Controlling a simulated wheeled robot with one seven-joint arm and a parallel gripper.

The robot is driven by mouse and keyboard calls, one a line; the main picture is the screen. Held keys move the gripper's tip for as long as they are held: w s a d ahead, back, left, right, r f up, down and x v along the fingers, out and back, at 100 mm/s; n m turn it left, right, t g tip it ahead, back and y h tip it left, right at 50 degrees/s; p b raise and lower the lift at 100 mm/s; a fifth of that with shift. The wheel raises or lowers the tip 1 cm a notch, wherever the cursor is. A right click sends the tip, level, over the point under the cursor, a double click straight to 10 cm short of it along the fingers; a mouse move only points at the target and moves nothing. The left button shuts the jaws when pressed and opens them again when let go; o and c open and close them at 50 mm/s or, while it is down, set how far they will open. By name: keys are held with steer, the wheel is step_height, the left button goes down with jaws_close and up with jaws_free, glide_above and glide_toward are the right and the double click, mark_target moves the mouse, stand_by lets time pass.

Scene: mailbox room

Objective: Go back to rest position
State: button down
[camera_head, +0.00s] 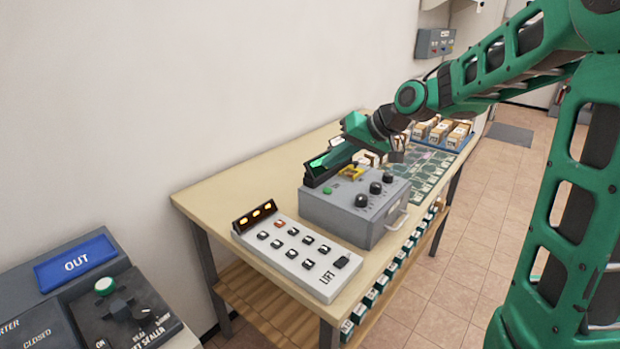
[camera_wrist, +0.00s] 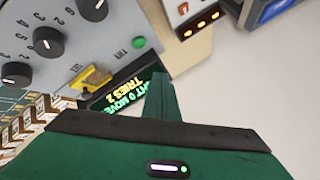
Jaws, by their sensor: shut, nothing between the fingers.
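My green gripper (camera_head: 337,156) is above the back left of a grey control box (camera_head: 350,212) on the wooden table. Its fingers are together with nothing between them. In the wrist view my gripper (camera_wrist: 163,90) also shows from behind, its fingers pointing toward the box's small lit text display (camera_wrist: 125,92). I cannot tell whether the fingertips touch the box. The box has three black dials, a green button (camera_wrist: 138,42) and a yellow part (camera_wrist: 92,80) beside the display.
A white LIFT button panel (camera_head: 297,255) sits in front of the box. Small boxes in a blue tray (camera_head: 440,135) and a green mat (camera_head: 425,172) lie toward the table's far end. The white wall is close behind.

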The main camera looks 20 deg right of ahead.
steer(key=s+d+f+m+g+h, duration=0.1)
steer(key=s+d+f+g+h, duration=0.15)
steer(key=s+d, duration=0.5)
steer(key=s+d+f+m+g+h, duration=0.1)
steer(key=s+d+f+h, duration=0.2)
steer(key=s, duration=0.7)
steer(key=s+d+f+m+g, duration=0.1)
steer(key=s+d+m, duration=0.1)
steer(key=s, duration=0.8)
steer(key=s+d+f+m+g, duration=0.1)
steer(key=s+d, duration=0.3)
steer(key=s, duration=0.7)
steer(key=shift+d+f+m+g, duration=0.2)
steer(key=shift+f+m+g, duration=0.15)
steer(key=shift+g, duration=0.4)
steer(key=shift+h, duration=0.25)
steer(key=shift+w+f, duration=0.2)
steer(key=shift+w, duration=0.5)
